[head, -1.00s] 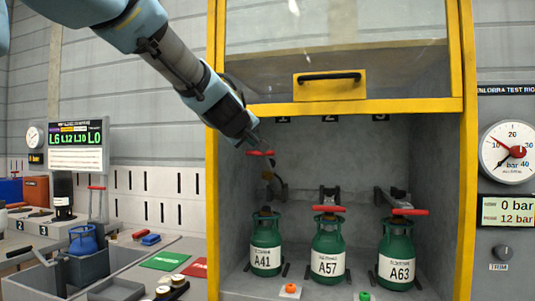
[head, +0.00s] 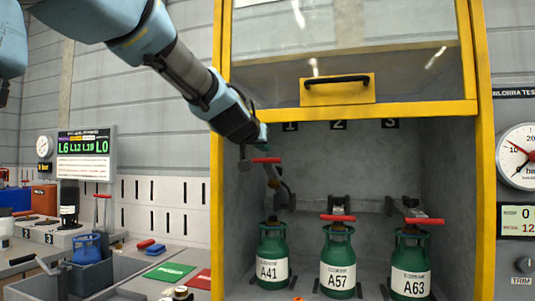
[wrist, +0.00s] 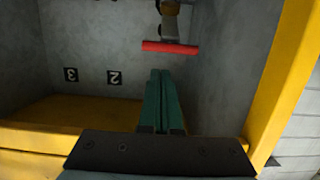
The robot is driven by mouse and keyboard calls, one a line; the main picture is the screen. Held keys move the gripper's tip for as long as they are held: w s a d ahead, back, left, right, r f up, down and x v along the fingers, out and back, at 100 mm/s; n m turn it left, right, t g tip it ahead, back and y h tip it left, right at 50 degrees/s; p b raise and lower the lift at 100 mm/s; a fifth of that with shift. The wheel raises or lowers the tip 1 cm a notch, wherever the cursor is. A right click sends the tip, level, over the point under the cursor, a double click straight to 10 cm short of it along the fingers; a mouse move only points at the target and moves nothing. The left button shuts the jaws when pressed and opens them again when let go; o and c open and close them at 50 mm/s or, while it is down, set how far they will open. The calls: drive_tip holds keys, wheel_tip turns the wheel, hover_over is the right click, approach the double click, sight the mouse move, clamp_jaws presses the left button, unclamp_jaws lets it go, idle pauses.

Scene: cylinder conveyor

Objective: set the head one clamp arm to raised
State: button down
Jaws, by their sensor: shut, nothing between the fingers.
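The head one clamp arm has a red bar handle (head: 267,160). It stands high above cylinder A41 (head: 272,258), well clear of its top, on a raised lever. The red handle also shows in the wrist view (wrist: 170,47), just beyond the fingertips. My gripper (head: 263,139) is just above the handle in the head view; its fingers are partly hidden there. In the wrist view my gripper's green fingers (wrist: 160,78) are together and empty, with a small gap in the picture between their tips and the handle.
Clamp handles two (head: 337,218) and three (head: 424,221) are low, over cylinders A57 (head: 338,266) and A63 (head: 410,265). The yellow-framed guard (head: 350,107) is up above the bay. The yellow left post (head: 217,200) stands close to my arm.

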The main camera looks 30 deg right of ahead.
sight(272, 164)
drive_tip(key=b+x, duration=0.2)
drive_tip(key=x, duration=0.7)
drive_tip(key=shift+w+f+b, duration=0.1)
drive_tip(key=shift+f+b, duration=0.05)
drive_tip(key=shift+b, duration=0.15)
drive_tip(key=shift+f, duration=0.15)
